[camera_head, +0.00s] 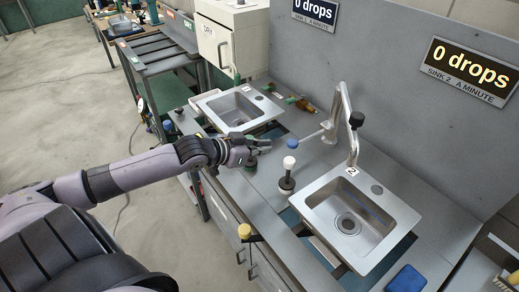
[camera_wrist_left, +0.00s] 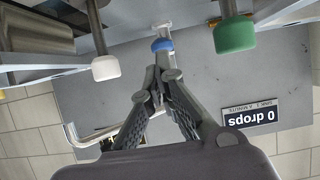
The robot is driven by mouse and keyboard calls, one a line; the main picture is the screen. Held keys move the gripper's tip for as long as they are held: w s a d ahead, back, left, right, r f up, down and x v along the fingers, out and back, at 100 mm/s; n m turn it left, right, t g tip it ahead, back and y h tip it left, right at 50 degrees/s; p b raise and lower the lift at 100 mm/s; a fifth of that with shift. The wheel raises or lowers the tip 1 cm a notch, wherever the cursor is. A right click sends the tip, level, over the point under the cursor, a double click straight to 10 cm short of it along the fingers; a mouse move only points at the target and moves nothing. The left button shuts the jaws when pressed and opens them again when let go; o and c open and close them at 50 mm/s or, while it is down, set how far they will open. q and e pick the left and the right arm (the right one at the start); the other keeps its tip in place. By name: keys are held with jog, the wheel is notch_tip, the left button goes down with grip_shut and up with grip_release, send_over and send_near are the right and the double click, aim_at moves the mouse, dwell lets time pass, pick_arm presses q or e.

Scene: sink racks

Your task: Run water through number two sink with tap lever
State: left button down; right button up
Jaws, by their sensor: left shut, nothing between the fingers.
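The number two sink (camera_head: 398,212) is a steel basin at the right of the counter, marked with a small "2" label. A bent metal tap (camera_head: 345,105) with a black knob stands behind it. A lever with a blue tip (camera_head: 292,144) points left from the tap's base. My left gripper (camera_head: 268,147) is shut and empty, just left of the blue tip. In the left wrist view its fingertips meet right by the blue tip (camera_wrist_left: 162,45); I cannot tell whether they touch. The sign for sink 2 (camera_head: 469,68) reads "0 drops". My right gripper is not in view.
A white-topped post (camera_head: 289,163) stands close to the gripper; a green knob (camera_wrist_left: 235,34) hangs in the wrist view. Another sink (camera_head: 205,103) lies further back. A yellow knob (camera_head: 244,231) is at the front edge, a blue sponge-like block (camera_head: 406,279) at lower right.

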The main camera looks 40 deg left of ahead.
pick_arm(q)
jog(key=shift+s+a+r, duration=0.2)
jog(key=shift+s+r, duration=0.15)
jog(key=shift+s, duration=0.25)
dwell(0.3)
